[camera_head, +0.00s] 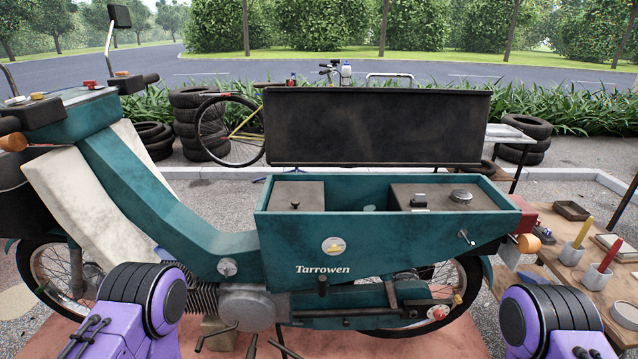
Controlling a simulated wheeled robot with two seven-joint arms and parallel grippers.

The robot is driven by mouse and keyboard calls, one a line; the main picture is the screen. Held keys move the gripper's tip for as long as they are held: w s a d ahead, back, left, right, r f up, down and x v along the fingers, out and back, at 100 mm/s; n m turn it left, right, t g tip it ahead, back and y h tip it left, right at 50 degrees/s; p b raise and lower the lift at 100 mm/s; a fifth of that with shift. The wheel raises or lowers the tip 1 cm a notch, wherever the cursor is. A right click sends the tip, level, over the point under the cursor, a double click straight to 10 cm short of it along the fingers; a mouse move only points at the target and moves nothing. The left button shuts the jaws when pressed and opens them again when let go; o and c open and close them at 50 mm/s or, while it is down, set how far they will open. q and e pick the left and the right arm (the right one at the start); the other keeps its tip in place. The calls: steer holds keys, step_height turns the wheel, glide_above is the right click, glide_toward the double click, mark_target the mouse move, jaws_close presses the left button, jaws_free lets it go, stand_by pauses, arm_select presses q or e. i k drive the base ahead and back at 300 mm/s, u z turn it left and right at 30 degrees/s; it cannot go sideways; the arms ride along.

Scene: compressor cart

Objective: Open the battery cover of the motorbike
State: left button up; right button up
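The teal motorbike (375,240), marked "Tarrowen", stands side-on across the middle of the view. Its long dark seat panel (375,125) is raised upright behind the open body compartment. Inside at the left is a brown box-like cover (309,195) with a small dark knob (294,204); it looks shut, and I take it to be the battery cover. At the right is a brown panel (440,203) with a dark fitting (419,201) and a round metal cap (461,196). Only purple links of my arms show at the bottom; neither gripper is in view.
A wooden bench (560,268) at the right holds a dark tray (572,210) and cups with yellow and red-handled tools. Tyre stacks (195,125) and a bicycle stand behind. The handlebar and mirror (119,15) rise at the left. Space above the compartment is clear.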

mark_target(291, 197)
steer(key=z, duration=1.15)
steer(key=i, duration=0.65)
steer(key=u, duration=0.95)
